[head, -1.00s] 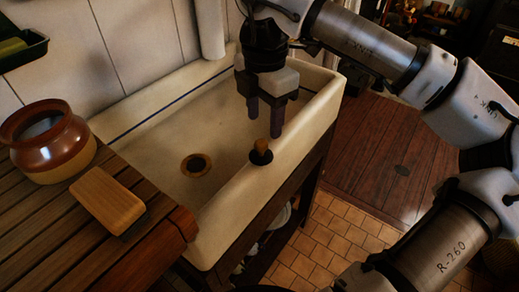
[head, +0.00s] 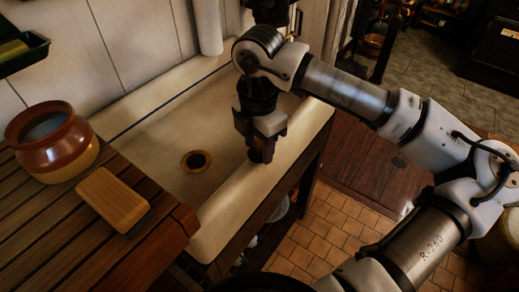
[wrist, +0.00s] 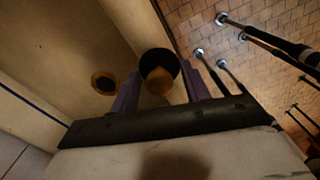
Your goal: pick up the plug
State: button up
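The plug (wrist: 158,66) is a dark round disc with a light wooden knob. It rests at the near rim of the pale sink (head: 222,207), apart from the drain hole. In the head view the plug (head: 256,156) is mostly hidden behind my gripper (head: 261,150). My gripper points down just over it. In the wrist view the knob shows between the two open fingers of my gripper (wrist: 159,80), one on each side. There is a gap between the fingers and the knob, and I cannot tell whether either touches the disc.
The brass drain (head: 196,161) lies in the basin left of the plug. A wooden counter (head: 110,255) at left holds a brown pot (head: 52,150) and a wooden block (head: 112,199). Tiled floor (head: 315,235) is right of the sink.

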grip_shut()
